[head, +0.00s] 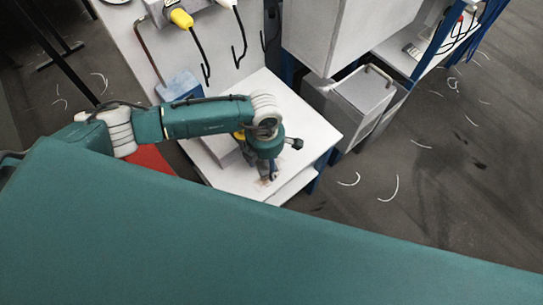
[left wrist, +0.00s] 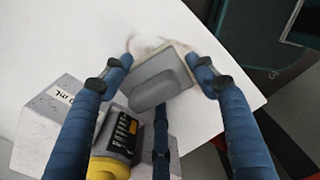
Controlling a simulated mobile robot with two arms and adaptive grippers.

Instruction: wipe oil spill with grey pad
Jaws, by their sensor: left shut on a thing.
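My left gripper (head: 269,173) points down over the white table top in the head view. The pad appears to be low over or on the table; contact is not clear. A brownish smear of oil (left wrist: 148,49) shows at the pad's far edge, partly hidden by the pad. Some brown also shows beside the gripper in the head view (head: 263,181). My right gripper is not in view.
A grey and yellow bottle with a dark label (left wrist: 118,138) is close to the left finger, by a grey block with lettering (left wrist: 48,101). The white table (head: 304,130) has bare room right of the gripper. A grey cabinet (head: 362,96) stands to the right.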

